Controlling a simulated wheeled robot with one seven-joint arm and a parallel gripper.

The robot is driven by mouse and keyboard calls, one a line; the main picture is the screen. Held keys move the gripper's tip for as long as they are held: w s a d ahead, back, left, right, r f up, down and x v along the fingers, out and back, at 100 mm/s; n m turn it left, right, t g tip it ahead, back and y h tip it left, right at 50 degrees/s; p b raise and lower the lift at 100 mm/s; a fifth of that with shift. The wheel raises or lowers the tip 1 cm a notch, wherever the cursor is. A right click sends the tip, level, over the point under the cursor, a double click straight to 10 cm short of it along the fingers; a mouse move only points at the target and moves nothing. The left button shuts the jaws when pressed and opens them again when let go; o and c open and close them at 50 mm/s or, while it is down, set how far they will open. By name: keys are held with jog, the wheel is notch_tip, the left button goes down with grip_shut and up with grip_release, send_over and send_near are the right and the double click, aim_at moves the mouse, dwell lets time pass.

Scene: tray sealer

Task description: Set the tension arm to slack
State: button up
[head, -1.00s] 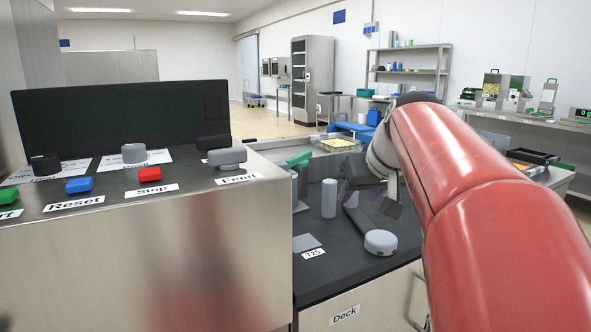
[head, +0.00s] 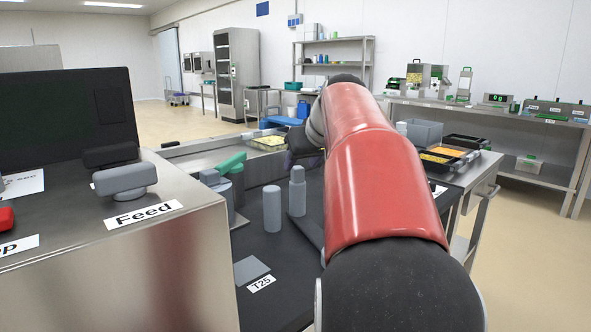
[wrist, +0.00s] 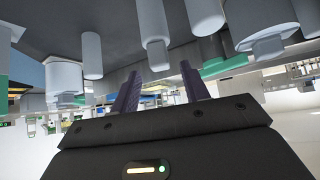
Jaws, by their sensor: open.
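No part carries a readable tension-arm label. A dark grey bar (head: 308,228) lies on the black deck (head: 270,295), mostly hidden behind my red arm; it is probably the tension arm. Its round grey end is hidden now, so I cannot tell its setting. Two upright grey posts, a plain one (head: 272,209) and a stepped one (head: 297,193), stand to its left. My gripper (wrist: 158,78) is open with nothing seen between its fingers, and grey posts (wrist: 155,42) show beyond them in the wrist view. In the head view my arm hides most of it.
The steel cabinet with the Feed knob (head: 125,180) borders the deck on the left. A green-handled part (head: 231,164) stands behind the posts. A flat grey plate (head: 250,269) lies by the T25 label. A side table with trays (head: 442,157) stands at right.

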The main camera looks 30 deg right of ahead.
aim_at(298, 168)
jog(key=x, duration=0.4)
jog(key=shift+f, duration=0.1)
grip_shut()
